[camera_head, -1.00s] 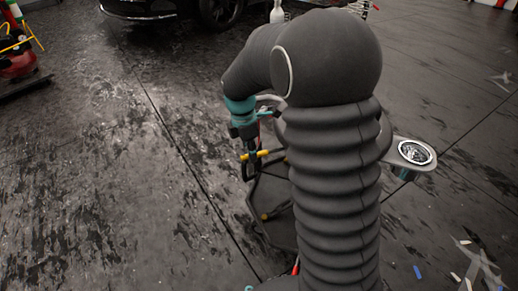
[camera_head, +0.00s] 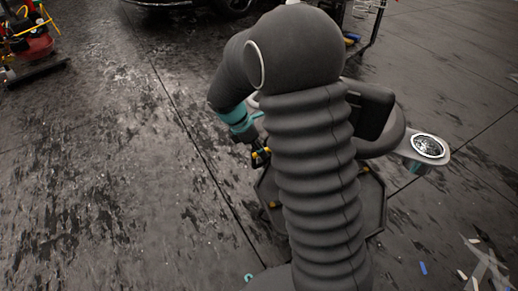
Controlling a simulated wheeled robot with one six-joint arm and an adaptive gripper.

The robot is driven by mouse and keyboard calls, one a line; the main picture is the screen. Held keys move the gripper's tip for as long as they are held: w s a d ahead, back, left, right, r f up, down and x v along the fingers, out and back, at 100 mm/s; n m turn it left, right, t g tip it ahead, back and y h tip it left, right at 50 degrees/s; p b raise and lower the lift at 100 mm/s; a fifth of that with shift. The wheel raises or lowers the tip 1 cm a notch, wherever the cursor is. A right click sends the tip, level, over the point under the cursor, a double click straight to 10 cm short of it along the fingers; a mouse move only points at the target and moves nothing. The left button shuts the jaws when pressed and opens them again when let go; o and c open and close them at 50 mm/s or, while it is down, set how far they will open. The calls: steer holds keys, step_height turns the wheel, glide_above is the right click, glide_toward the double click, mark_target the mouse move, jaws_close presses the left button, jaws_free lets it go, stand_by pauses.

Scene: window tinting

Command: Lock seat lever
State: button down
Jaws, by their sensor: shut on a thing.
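My gripper (camera_head: 257,156) is small in the camera_head view, low on the left side of my dark arm and partly hidden by it. It is shut on a small yellow-and-black piece (camera_head: 265,154). I cannot tell for certain whether this piece is the seat lever. The seat (camera_head: 378,108), dark with a grey rim, stands behind my arm on the right and is largely hidden. A grey arm with a round metallic insert (camera_head: 428,147) sticks out from its right side. A dark angular base (camera_head: 373,198) shows low on both sides of my arm.
A red machine with yellow parts (camera_head: 28,45) stands on a dark platform at the upper left. A dark vehicle (camera_head: 232,6) and a cart (camera_head: 366,35) are at the back. Small scraps (camera_head: 423,268) lie at lower right. The left floor is largely clear.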

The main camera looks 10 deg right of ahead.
steer(key=shift+f, duration=0.1)
steer(key=c, duration=1.1)
jaws_free()
steer(key=v, duration=1.2)
